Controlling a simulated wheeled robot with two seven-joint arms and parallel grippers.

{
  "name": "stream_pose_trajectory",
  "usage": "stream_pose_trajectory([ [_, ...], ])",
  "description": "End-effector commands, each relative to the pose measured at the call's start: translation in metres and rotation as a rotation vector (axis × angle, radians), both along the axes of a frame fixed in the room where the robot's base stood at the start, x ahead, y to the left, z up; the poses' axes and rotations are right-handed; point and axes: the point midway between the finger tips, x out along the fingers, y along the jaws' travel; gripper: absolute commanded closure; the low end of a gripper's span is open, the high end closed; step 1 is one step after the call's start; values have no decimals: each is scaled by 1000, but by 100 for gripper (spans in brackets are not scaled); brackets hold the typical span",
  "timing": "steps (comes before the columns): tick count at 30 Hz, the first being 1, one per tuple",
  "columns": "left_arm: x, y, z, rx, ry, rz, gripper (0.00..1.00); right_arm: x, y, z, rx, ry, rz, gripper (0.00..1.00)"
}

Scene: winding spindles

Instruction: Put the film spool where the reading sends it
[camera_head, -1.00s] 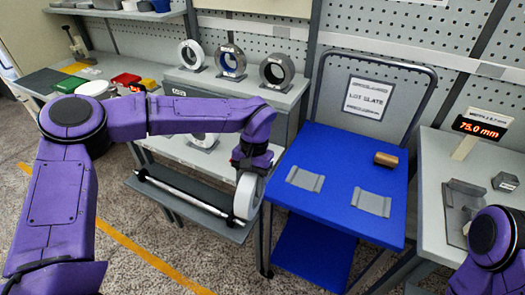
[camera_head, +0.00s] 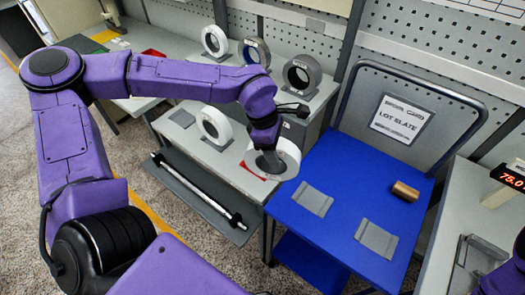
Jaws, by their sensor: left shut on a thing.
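My left gripper (camera_head: 268,160) is shut on a white ring-shaped spool (camera_head: 290,156). It holds the spool tilted, above the right end of the grey bench between the shelf and the blue cart; contact with the bench cannot be told. A digital display (camera_head: 512,177) at the right edge is cut off and shows "75.0". A silver rod (camera_head: 200,192) lies bare on a dark lower shelf in front of the bench. Part of my right arm shows at the lower right corner; its gripper is out of view.
A white ring (camera_head: 214,126) stands on the bench; white, blue-cored and dark rings (camera_head: 300,75) stand behind. The blue cart (camera_head: 335,165) carries two grey pads (camera_head: 312,200), a brown roll (camera_head: 405,191) and a "LOT SLATE" sign (camera_head: 400,118). A red patch (camera_head: 250,172) lies beside the held spool.

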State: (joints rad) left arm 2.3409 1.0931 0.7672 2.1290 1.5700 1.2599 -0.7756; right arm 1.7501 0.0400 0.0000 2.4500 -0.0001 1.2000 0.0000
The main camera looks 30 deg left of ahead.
Motion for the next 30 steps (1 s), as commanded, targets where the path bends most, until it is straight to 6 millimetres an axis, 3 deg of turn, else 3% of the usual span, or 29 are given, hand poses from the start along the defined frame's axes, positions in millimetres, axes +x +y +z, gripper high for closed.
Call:
stream_pose_trajectory([
  [8, 48, 62, -41, 1, 0, 7, 100, 0, 0, -32, 1, 1, 0, 57],
  [12, 64, 81, -75, 1, 1, 2, 100, 0, 0, -61, 1, 1, 0, 57],
  [20, 78, 97, -93, 0, 1, -1, 100, 0, 0, -76, 0, 0, 0, 57],
  [26, 80, 100, -129, 0, 0, -4, 100, 0, 0, -108, 0, 0, 0, 57],
  [30, 81, 100, -125, 0, -1, -4, 100, 0, 0, -103, 0, 0, 0, 57],
])
